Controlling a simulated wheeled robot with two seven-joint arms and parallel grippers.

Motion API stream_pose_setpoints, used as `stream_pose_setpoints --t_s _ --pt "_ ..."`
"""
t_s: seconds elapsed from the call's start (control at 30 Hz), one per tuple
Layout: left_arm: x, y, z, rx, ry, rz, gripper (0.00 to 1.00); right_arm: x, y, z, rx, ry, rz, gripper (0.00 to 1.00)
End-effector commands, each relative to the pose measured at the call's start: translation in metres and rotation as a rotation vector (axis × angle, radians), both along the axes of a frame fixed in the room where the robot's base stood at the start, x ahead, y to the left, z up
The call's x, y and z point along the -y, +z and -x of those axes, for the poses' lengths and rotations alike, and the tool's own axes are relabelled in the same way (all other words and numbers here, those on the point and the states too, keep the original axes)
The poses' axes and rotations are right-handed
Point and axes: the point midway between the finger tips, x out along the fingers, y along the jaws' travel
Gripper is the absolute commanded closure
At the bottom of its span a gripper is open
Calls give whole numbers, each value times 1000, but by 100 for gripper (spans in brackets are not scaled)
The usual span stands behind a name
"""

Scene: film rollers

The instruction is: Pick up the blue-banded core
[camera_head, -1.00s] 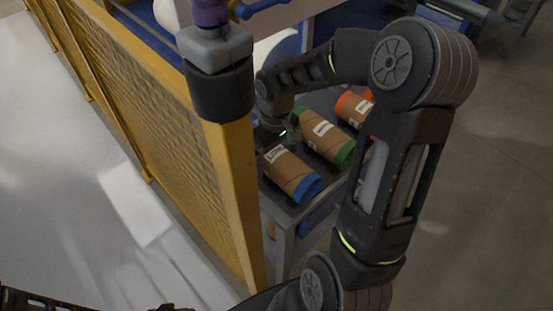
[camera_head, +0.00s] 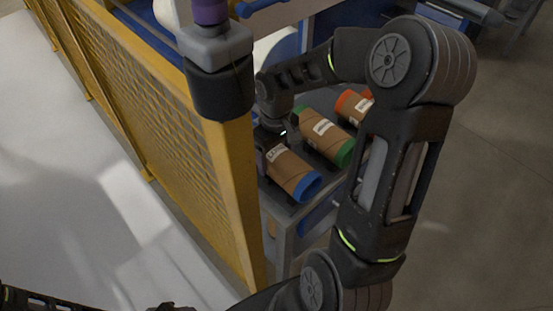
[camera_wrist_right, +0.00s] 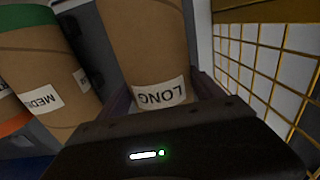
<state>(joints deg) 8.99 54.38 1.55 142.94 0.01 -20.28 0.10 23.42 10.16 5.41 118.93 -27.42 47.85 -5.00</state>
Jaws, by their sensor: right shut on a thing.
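The blue-banded core (camera_head: 291,169) is a brown cardboard tube with a blue end toward the front and a white label near its other end. It is the nearest tube on the grey rack in the head view. My right gripper (camera_head: 268,147) is shut on its far, labelled end. In the right wrist view the core (camera_wrist_right: 147,45) runs up from between the jaws, its label reading LONG. Its blue band is out of that view. Whether the core is clear of the rack cannot be told. My left gripper is not in view.
A green-banded core (camera_head: 326,136) lies just beside it, and an orange-banded core (camera_head: 353,106) lies beyond, partly behind my right arm. A yellow mesh fence with a post (camera_head: 238,190) stands close on the left. The rack's metal leg (camera_head: 283,250) shows below.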

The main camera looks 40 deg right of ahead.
Motion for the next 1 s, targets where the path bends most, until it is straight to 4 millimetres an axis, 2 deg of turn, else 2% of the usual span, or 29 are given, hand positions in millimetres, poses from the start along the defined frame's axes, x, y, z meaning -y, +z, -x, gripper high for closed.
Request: stream_pose_setpoints --t_s 0.07,0.63,0.87,1.0 --pt "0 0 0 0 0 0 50 0 0 0 0 0 0 34" --pt "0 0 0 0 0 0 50 0 0 0 0 0 0 81" --pt "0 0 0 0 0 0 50 0 1 0 1 0 1 81" --pt "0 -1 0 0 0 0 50 0 9 -1 3 1 2 81"
